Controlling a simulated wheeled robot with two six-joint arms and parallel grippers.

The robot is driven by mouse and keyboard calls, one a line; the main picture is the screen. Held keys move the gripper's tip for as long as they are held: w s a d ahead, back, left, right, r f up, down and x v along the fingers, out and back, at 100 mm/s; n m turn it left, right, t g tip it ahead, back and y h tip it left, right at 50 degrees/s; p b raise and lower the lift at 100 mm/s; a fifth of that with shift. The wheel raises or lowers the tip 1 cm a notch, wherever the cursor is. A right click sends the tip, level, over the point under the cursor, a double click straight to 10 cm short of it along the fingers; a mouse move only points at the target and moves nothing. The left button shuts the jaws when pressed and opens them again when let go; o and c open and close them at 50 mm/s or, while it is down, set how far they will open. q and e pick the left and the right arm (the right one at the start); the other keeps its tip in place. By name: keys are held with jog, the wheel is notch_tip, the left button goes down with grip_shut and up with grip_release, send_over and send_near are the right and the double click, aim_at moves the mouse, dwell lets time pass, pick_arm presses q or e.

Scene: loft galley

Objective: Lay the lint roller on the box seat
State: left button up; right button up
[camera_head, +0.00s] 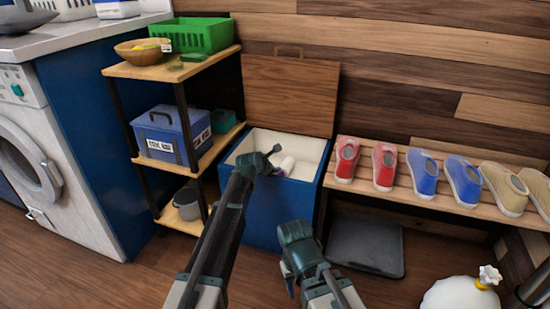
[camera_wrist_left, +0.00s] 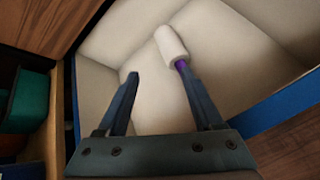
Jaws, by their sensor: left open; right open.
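The box seat (camera_head: 259,216) is a blue box with a pale inside, and its wooden lid (camera_head: 292,88) stands open against the wall. The lint roller, with a white head (camera_head: 287,163) and a purple handle, lies inside the box. In the left wrist view the lint roller (camera_wrist_left: 172,44) is beyond the fingertips, its handle partly hidden behind the right finger. My left gripper (camera_wrist_left: 162,75) is open and empty; in the head view it (camera_head: 262,158) reaches over the box opening. My right gripper (camera_head: 296,234) is open, low in front of the box.
A shelf unit (camera_head: 186,69) with a toolbox (camera_head: 172,133) and bowl stands left of the box. A shoe bench (camera_head: 430,192) stands right, with a dark mat (camera_head: 366,247) below. A white sack (camera_head: 458,294) is at lower right.

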pick_arm(q)
jog(key=p+v, duration=0.2)
jog(key=v, duration=0.2)
jog(key=p+v, duration=0.2)
jog(key=v, duration=0.3)
jog(key=shift+r+p, duration=0.4)
jog(key=shift+r, duration=0.15)
